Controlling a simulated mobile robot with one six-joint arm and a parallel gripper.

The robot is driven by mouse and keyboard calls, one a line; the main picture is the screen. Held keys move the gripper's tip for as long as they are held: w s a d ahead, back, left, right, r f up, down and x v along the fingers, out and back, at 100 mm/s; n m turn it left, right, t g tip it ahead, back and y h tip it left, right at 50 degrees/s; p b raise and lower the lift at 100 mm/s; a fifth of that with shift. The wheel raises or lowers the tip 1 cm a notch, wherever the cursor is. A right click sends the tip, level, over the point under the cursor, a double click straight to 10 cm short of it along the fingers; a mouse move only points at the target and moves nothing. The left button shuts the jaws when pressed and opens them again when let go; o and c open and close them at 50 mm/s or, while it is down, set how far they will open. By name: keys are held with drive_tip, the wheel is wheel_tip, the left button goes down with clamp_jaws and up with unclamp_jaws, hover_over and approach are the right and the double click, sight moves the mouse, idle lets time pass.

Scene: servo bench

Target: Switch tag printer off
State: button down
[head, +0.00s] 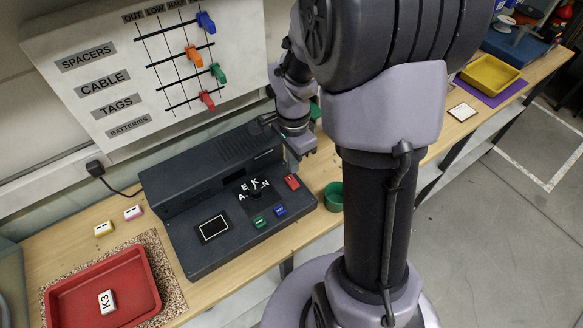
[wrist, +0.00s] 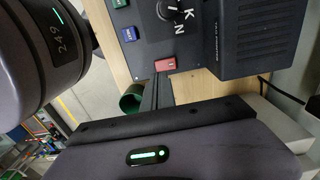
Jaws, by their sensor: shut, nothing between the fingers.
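The tag printer (head: 190,185) is a dark grey machine on the wooden bench, with a sloped control panel. A red switch (head: 292,182) sits at the panel's right end; it also shows in the wrist view (wrist: 165,64). Its rocker position is too small to read. My gripper (head: 294,168) is shut and empty, with its fingertips close to the red switch. In the wrist view the dark fingers (wrist: 158,88) end just at the switch's edge; I cannot tell whether they touch it.
The panel also has a blue button (head: 279,210), a green button (head: 259,221), a lettered knob (head: 254,192) and a small screen (head: 213,228). A green cup (head: 334,196) stands right of the printer. A red tray (head: 150,290) holds a white K3 block (head: 106,303). A wall board (head: 150,70) hangs behind.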

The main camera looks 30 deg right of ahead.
wheel_tip(320, 180, up, 7)
drive_tip(key=p, duration=0.1)
drive_tip(key=shift+s+d+f+p, duration=0.15)
drive_tip(key=shift+d+f+p, duration=0.05)
drive_tip(key=shift+p, duration=0.1)
drive_tip(key=shift+a, duration=0.1)
drive_tip(key=s+a+r+n+t+y+b, duration=0.2)
drive_tip(key=s+a+n+t+b, duration=0.3)
drive_tip(key=s+a+n+b, duration=0.5)
drive_tip(key=s+a+n, duration=0.2)
drive_tip(key=a+n, duration=0.1)
drive_tip(key=a, duration=0.2)
drive_tip(key=shift+r+t+b, duration=0.25)
drive_tip(key=shift+t+b, duration=0.1)
drive_tip(key=shift+t, duration=0.05)
